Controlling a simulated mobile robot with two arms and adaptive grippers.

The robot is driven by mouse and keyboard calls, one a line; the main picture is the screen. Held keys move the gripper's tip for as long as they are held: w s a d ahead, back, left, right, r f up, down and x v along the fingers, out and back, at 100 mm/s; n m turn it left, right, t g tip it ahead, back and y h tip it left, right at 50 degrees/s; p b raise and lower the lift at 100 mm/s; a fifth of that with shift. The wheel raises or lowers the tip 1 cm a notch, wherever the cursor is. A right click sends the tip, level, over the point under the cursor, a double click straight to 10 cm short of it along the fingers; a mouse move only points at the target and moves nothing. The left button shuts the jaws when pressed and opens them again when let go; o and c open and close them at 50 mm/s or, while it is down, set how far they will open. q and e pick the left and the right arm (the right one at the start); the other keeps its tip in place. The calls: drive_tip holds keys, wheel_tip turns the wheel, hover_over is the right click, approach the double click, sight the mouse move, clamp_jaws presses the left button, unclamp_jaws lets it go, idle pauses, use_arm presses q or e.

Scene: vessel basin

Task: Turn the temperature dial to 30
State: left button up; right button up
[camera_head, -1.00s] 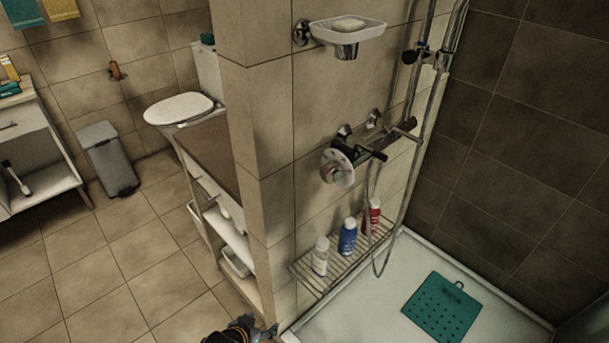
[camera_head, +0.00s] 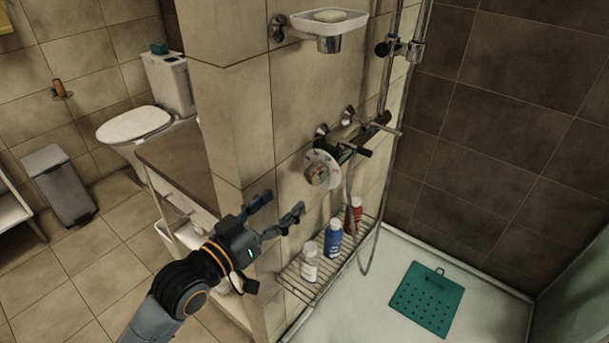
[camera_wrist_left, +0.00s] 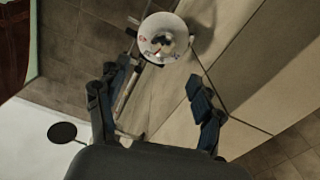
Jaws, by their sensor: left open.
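The temperature dial (camera_head: 322,170) is a round white disc with coloured marks and a knob at its centre, on the near end of the shower mixer bar (camera_head: 352,143). It also shows in the left wrist view (camera_wrist_left: 163,38), beyond the fingertips. The number it is set to is too small to read. My left gripper (camera_head: 279,206) is open and empty, to the left of and below the dial and apart from it. In the left wrist view its two fingers (camera_wrist_left: 165,88) are spread below the dial. My right gripper is not in view.
A wire shelf (camera_head: 318,277) with white, blue and red bottles hangs below the mixer. A soap dish (camera_head: 330,24) is above it. A shower hose hangs beside the bottles. A wall corner (camera_head: 235,130) stands left of the dial. The space before the dial is clear.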

sight(311, 177)
use_arm(q)
drive_tip(key=p+x, duration=0.1)
drive_tip(key=x, duration=0.9)
drive_tip(key=shift+w+a+f, duration=0.1)
drive_tip(key=shift+w+a, duration=0.05)
drive_tip(key=shift+a, duration=0.1)
drive_tip(key=shift+w+d, duration=0.3)
drive_tip(key=shift+d, duration=0.1)
drive_tip(key=c, duration=1.1)
